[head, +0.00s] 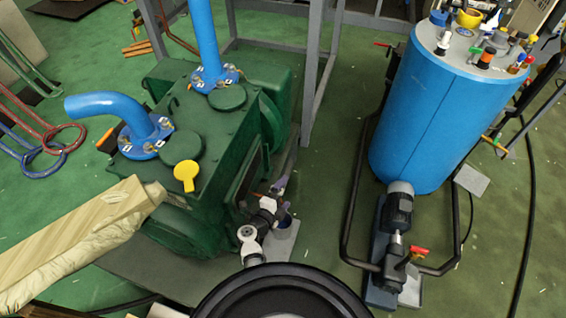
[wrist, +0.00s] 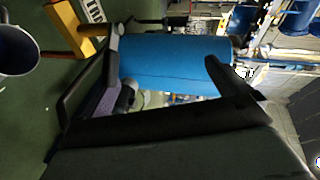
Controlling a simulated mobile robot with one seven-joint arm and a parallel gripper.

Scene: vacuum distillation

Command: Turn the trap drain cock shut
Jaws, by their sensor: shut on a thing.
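My gripper (head: 279,190) is beside the green pump's right side, at the end of my white and black arm. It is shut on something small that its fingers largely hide. By its place this is the trap drain cock, but I cannot make out its handle or how far it is turned. In the wrist view a dark finger (wrist: 228,82) shows, and the grip itself is not clear.
The green pump (head: 185,150) with blue pipes stands at left. A blue tank (head: 432,115), also in the wrist view (wrist: 165,62), stands at right. A small motor pump (head: 398,215) and black pipe loops are before it. A wrapped beam (head: 75,240) crosses lower left.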

